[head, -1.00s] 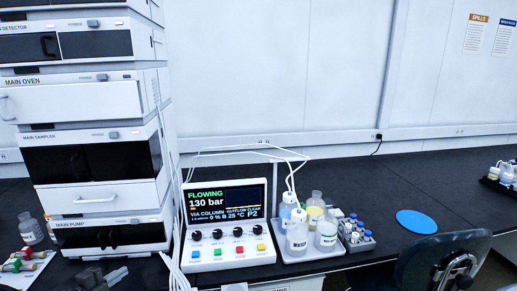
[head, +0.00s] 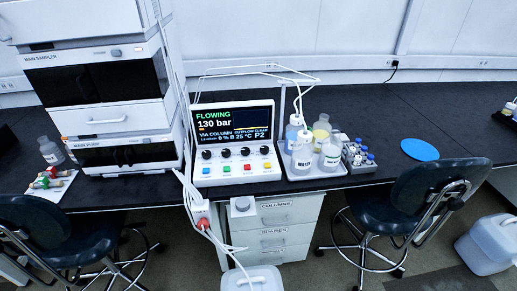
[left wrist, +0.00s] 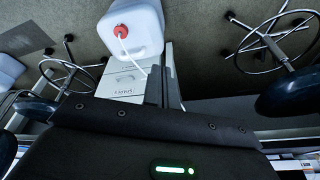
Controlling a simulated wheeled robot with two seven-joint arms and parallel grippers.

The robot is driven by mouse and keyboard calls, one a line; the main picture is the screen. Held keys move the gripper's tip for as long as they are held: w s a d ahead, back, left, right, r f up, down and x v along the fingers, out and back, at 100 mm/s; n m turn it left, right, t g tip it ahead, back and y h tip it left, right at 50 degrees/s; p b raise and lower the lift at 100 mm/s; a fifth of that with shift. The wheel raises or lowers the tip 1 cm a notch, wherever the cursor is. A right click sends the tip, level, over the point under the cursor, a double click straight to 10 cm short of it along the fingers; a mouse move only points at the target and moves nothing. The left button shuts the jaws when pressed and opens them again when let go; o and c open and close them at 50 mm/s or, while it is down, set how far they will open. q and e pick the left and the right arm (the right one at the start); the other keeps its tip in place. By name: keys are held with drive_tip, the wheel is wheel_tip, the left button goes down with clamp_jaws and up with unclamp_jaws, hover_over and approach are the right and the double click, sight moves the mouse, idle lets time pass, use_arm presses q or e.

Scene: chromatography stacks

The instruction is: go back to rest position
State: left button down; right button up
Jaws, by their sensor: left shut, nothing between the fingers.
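My left gripper (left wrist: 162,72) shows in the left wrist view, its dark fingers shut with nothing held. Past the fingertips are a white canister (left wrist: 142,30) with a red cap and a white drawer cabinet (left wrist: 122,82). Neither gripper shows in the head view now. My right gripper is in no view. The stack of modules (head: 98,84) stands on the black bench at the left. The control panel (head: 234,143) stands right of it and reads FLOWING, 130 bar.
A tray (head: 312,170) of bottles and a vial rack (head: 358,158) stand right of the panel, near a blue disc (head: 421,150). Two stools (head: 428,190) (head: 35,225) stand at the bench front. A white canister (head: 252,279) is on the floor, with tubing into it.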

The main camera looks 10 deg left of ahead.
use_arm(q)
wheel_tip(320, 180, down, 26)
drive_tip(key=s+g, duration=0.1)
drive_tip(key=s, duration=0.2)
drive_tip(key=s+a+f+g, duration=0.1)
drive_tip(key=s+a+f, duration=0.2)
drive_tip(key=s+f, duration=1)
drive_tip(key=shift+s+f, duration=0.3)
drive_tip(key=shift+s, duration=0.8)
